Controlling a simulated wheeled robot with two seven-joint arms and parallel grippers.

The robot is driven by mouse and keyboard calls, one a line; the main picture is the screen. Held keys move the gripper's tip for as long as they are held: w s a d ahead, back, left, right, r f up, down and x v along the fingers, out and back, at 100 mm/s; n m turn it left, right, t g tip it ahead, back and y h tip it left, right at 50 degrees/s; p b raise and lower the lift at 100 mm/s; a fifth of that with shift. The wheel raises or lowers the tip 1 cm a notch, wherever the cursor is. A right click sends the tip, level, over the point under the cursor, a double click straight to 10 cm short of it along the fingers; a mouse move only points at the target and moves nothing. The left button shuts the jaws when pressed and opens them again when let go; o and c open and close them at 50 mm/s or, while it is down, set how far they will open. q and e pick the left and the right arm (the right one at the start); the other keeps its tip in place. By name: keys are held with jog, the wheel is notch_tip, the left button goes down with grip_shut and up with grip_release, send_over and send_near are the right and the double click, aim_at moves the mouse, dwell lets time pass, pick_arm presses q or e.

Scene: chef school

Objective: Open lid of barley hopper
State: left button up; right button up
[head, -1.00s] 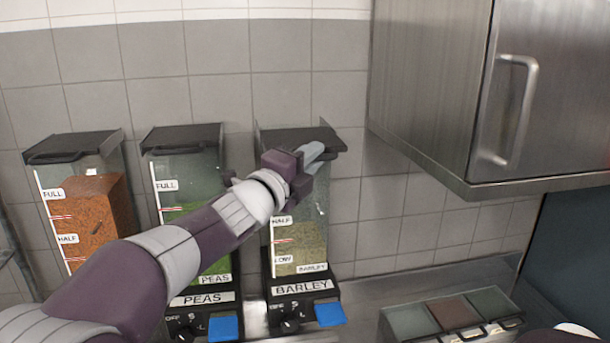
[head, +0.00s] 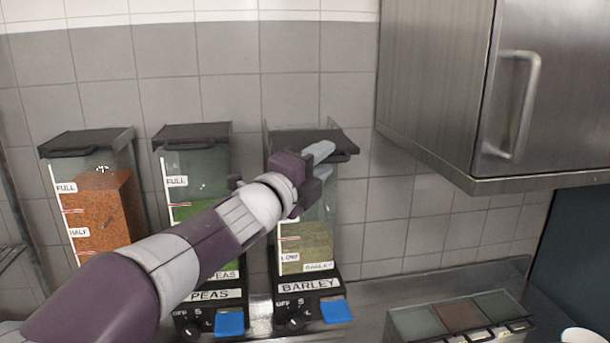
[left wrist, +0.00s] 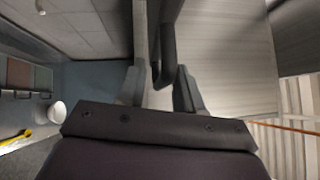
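The barley hopper (head: 305,240) is a clear bin with a black base marked BARLEY, partly filled with pale grain. Its black lid (head: 345,141) sits askew at the top, and the clear rim shows uncovered at the left. My left gripper (head: 318,160) is at the front of the lid and hides part of it. In the left wrist view, the fingers of my left gripper (left wrist: 160,88) stand apart, with the dark lid handle (left wrist: 167,45) between them. A firm grip does not show. My right gripper is not in view.
The peas hopper (head: 190,170) and an orange-filled hopper (head: 105,215) stand to the left with lids shut. A steel wall cabinet (head: 435,90) hangs at the right, close to the lid. A compartment box (head: 410,322) sits on the counter below.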

pick_arm(q)
jog(key=b+v, duration=0.4)
jog(key=v, duration=0.8)
jog(key=shift+s+d, duration=0.15)
jog(key=w+a+f+n+g+y, duration=0.1)
jog(key=a+f+n+g+y, duration=0.1)
jog(key=a+f+n+y, duration=0.5)
jog(key=w+a+f+n+g+y, duration=0.1)
jog(key=a+f+n+y, duration=0.2)
jog(key=f+n, duration=0.75)
jog(key=s+a+f+n+g, duration=0.1)
jog(key=s+f+n+g, duration=0.3)
jog(key=s+f, duration=0.5)
jog(key=s+a+f+n+g+y, duration=0.1)
jog(key=s+f+n+g, duration=0.3)
jog(key=f, duration=1.3)
jog(key=s+g, duration=0.4)
jog(key=s, duration=0.2)
jog(key=shift+a+n, duration=0.3)
jog(key=shift+n, duration=0.05)
